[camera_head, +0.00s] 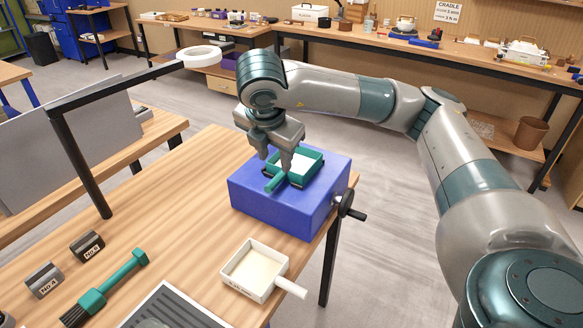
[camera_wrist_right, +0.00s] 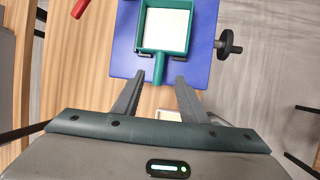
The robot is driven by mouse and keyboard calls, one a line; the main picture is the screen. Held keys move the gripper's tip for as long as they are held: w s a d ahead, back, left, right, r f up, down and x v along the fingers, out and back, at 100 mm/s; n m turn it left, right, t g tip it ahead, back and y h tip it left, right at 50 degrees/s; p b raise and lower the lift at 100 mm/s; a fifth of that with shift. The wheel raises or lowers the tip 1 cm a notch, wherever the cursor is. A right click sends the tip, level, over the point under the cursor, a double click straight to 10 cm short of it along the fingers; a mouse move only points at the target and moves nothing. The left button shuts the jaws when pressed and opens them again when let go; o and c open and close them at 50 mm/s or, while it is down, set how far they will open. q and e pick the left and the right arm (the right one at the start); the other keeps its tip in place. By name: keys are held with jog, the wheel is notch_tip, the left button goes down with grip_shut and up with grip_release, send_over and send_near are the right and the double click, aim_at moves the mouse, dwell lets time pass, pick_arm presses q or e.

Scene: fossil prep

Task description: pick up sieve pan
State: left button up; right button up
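A square green pan with a pale inside, which looks like the sieve pan (camera_head: 312,160), sits on top of a blue box (camera_head: 270,208) at the table's right edge. Its short green handle (camera_head: 275,184) points toward the front left. My right gripper (camera_head: 274,164) is over the handle, pointing down. In the right wrist view the two fingers (camera_wrist_right: 160,78) are apart, with the pan's handle (camera_wrist_right: 160,68) between and just beyond their tips; I see no contact. The sieve pan (camera_wrist_right: 142,28) lies ahead of them. My left gripper is not in view.
A white square pan with a handle (camera_head: 252,269) lies on the table in front of the box. A black crank (camera_head: 346,205) sticks out of the box's right side. A green brush (camera_head: 105,288) and two labelled grey blocks (camera_head: 87,246) lie at left. The middle of the table is clear.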

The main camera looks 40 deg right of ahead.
aim_at(278, 177)
jog(key=p+x, duration=0.1)
jog(key=x, duration=0.3)
jog(key=shift+d+f, duration=0.1)
jog(key=shift+f, duration=0.2)
jog(key=shift+w, duration=0.1)
jog(key=shift+p+x, duration=0.9)
jog(key=shift+p, duration=0.1)
jog(key=shift+p+x, duration=0.5)
jog(key=shift+x, duration=0.55)
jog(key=shift+w+f, duration=0.2)
jog(key=shift+f, duration=0.45)
